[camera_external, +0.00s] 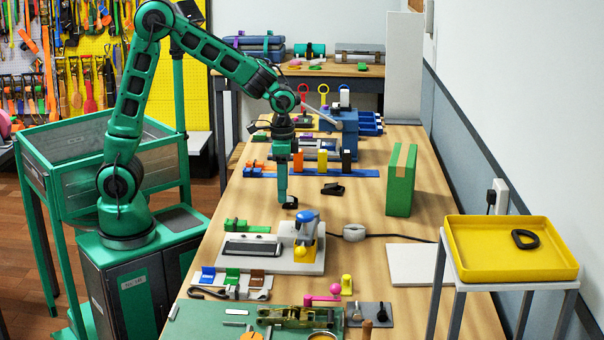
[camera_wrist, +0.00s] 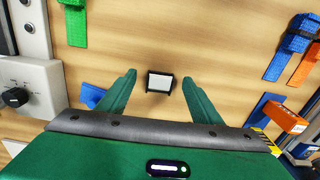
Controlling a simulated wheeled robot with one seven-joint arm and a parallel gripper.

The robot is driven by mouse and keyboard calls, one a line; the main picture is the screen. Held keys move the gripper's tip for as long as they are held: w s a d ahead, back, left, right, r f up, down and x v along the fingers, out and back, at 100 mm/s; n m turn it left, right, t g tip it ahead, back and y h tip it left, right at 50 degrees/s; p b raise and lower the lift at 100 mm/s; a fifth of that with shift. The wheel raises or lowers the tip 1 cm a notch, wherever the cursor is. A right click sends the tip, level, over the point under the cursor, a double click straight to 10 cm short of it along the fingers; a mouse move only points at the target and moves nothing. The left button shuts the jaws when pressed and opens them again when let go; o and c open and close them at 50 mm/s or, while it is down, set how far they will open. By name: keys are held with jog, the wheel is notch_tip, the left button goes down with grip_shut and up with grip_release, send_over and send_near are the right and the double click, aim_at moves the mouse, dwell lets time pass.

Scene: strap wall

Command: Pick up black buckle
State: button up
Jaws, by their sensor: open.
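The black buckle (camera_wrist: 159,82) lies on the wooden bench in the wrist view, a small dark frame with a pale centre. It sits between the two green fingers of my gripper (camera_wrist: 159,77), with a gap on both sides. In the external view my gripper (camera_external: 284,200) points straight down, close beside the buckle (camera_external: 291,204). My gripper is open and empty. Its exact height above the bench is hard to tell.
Another black piece (camera_external: 333,188) lies just right of my gripper. A green block (camera_external: 401,182) stands upright farther right. A blue strip with coloured straps (camera_external: 310,172) lies behind. A grey device with a blue-topped lever (camera_external: 305,232) stands in front. A yellow tray (camera_external: 470,262) holds a black ring.

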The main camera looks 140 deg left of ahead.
jog(key=shift+f, duration=1.35)
jog(key=shift+c, duration=0.6)
jog(key=c, duration=1)
jog(key=shift+r, duration=0.1)
jog(key=shift+c, duration=0.2)
